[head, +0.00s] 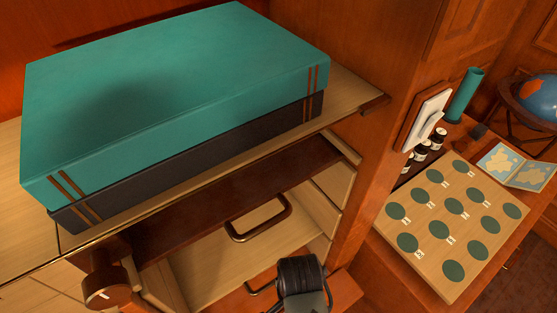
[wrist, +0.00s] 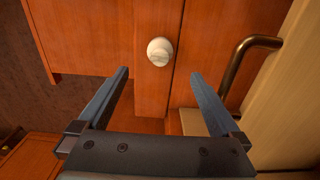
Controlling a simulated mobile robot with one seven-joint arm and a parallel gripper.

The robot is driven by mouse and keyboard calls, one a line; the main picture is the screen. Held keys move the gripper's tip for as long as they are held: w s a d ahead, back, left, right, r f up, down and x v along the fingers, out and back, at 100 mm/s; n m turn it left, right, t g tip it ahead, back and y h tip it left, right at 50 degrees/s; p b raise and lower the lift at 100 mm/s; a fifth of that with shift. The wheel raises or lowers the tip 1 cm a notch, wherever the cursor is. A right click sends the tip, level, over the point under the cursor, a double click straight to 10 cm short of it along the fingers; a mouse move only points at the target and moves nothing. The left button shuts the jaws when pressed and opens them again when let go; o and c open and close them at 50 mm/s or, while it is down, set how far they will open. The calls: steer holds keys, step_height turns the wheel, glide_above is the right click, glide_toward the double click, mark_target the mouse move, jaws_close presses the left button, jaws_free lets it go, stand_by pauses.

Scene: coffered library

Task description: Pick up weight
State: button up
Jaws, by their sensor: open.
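I cannot pick out a weight with certainty in either view. In the head view a dark brown round piece with a white mark (head: 107,287) sits at the lower left beside the drawer; I cannot tell whether it is a knob or a loose object. My gripper (wrist: 161,76) is open in the wrist view, its two dark fingers wide apart with nothing between them. Past the fingertips is a pale round knob (wrist: 160,52) on an orange-brown wooden front. In the head view a black part of my arm shows at the bottom; the fingers are hidden there.
A teal and black box (head: 175,85) lies on the shelf. Below it is an open drawer with a bronze handle (head: 258,221), which looks to be at right in the wrist view. A board with green discs (head: 450,225), small bottles (head: 421,152) and a globe (head: 538,98) are at right.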

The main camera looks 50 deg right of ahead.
steer(key=f, duration=0.6)
steer(key=shift+s+f, duration=0.2)
steer(key=shift+f, duration=0.2)
steer(key=shift+w+d+f, duration=0.1)
steer(key=shift+f, duration=1.35)
steer(key=shift+w+f, duration=0.1)
steer(key=shift+f, duration=1.3)
jaws_close()
